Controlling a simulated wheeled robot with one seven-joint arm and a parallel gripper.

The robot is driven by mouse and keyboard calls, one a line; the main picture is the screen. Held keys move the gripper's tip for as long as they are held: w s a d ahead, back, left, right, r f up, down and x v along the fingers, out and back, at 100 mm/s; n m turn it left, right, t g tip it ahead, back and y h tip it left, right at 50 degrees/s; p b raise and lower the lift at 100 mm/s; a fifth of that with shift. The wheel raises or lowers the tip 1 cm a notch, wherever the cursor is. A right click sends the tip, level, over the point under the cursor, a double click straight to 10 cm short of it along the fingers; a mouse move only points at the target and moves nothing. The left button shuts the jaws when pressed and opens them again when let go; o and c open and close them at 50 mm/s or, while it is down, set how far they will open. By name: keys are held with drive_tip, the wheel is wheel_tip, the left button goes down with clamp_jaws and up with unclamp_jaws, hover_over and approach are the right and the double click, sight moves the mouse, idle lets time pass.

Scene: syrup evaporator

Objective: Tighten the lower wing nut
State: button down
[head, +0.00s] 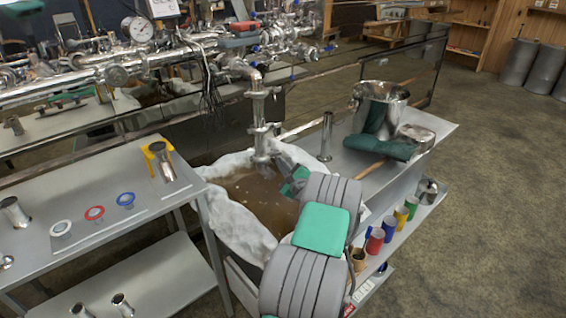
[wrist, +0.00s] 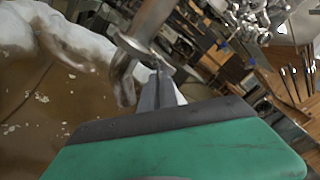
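A vertical steel pipe (head: 258,108) with clamped joints comes down over a basin of brown liquid (head: 255,190). The lower clamp (head: 262,129) shows on it; its wing nut is too small to make out. My gripper (head: 283,160) is at the right of the pipe's lower end, below the lower clamp. In the wrist view the grey fingers (wrist: 160,88) point up at the pipe (wrist: 152,18), close to its flange (wrist: 138,48). I cannot tell whether they touch it or hold anything. The green gripper body hides much of the fingers.
A steel table at left holds a yellow-clamped pipe piece (head: 160,160) and red (head: 95,213) and blue (head: 126,199) rings. At right, a bench carries a steel pot (head: 381,104), an upright tube (head: 327,137) and a green cloth (head: 385,147). White foam (head: 235,222) lines the basin.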

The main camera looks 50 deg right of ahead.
drive_tip(key=shift+w+a+f+m+p, duration=0.15)
drive_tip(key=shift+m+p, duration=0.3)
drive_tip(key=shift+m, duration=1)
drive_tip(key=shift+w+a+f+m+p, duration=0.1)
drive_tip(key=shift+a+m+p, duration=0.25)
drive_tip(key=shift+m, duration=1.05)
drive_tip(key=shift+w+a+f+m+p, duration=0.1)
drive_tip(key=shift+m+p, duration=0.45)
drive_tip(key=shift+m, duration=0.9)
drive_tip(key=c, duration=1.6)
unclamp_jaws()
drive_tip(key=v, duration=0.7)
drive_tip(key=shift+s+a, duration=0.25)
drive_tip(key=shift+s, duration=0.1)
